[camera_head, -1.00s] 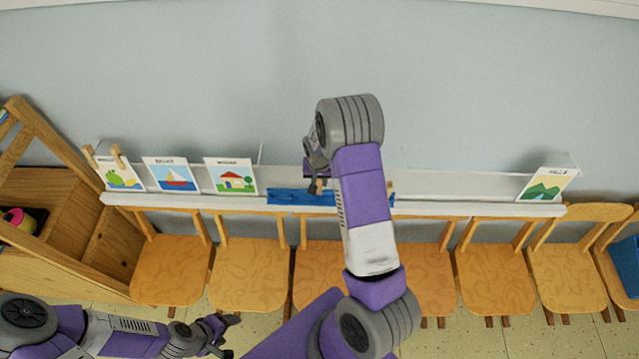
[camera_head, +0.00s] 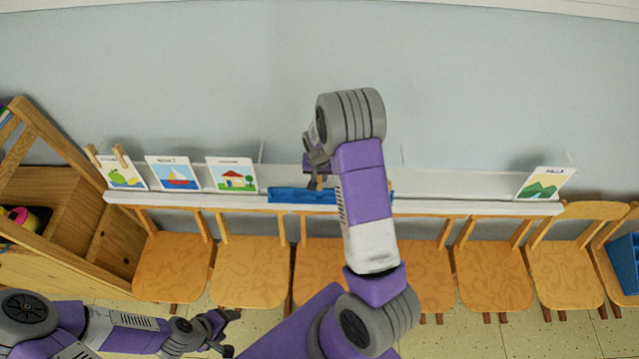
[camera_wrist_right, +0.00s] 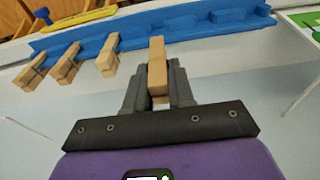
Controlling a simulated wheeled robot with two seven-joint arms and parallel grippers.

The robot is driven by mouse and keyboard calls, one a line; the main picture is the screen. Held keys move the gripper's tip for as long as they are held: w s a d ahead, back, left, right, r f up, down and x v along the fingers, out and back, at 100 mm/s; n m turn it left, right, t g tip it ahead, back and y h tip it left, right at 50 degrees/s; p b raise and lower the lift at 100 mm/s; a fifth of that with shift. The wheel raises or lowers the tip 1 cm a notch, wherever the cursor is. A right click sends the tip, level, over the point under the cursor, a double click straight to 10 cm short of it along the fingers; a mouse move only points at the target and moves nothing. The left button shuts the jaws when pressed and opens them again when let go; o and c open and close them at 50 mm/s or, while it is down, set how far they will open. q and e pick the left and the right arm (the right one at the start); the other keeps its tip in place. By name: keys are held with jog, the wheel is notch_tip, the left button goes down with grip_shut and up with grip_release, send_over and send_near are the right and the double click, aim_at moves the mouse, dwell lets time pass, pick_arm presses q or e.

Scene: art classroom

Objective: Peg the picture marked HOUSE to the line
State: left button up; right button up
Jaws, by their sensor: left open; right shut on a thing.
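The house picture (camera_head: 231,177), a red-roofed house on green, stands on the white ledge (camera_head: 440,208); its lettering is blurred. A corner of a green-edged picture, apparently the same one, shows in the right wrist view (camera_wrist_right: 301,18). My right gripper (camera_wrist_right: 157,75) is shut on a wooden peg (camera_wrist_right: 157,52), close to the blue peg rack (camera_wrist_right: 95,40). In the head view the rack (camera_head: 285,195) is partly hidden by my right arm. Several pegs (camera_wrist_right: 109,60) remain along the rack. My left gripper (camera_head: 226,328) is open and empty, low in front of the chairs. I cannot make out the line clearly.
Pears (camera_head: 122,174), boat (camera_head: 172,174) and hills (camera_head: 545,184) pictures stand on the ledge. Two pegs (camera_head: 121,155) are at the pears picture's top. Wooden chairs (camera_head: 250,270) line the front. A wooden shelf unit (camera_head: 75,218) stands left, a blue bin (camera_head: 626,262) right.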

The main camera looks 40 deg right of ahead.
aim_at(319, 186)
jog(key=shift+s+a+r+p, duration=0.3)
jog(key=shift+s+a, duration=0.4)
jog(key=shift+s, duration=0.15)
jog(key=shift+s+a+r+p, duration=0.15)
jog(key=shift+s+a+p, duration=0.1)
jog(key=shift+s+a, duration=0.5)
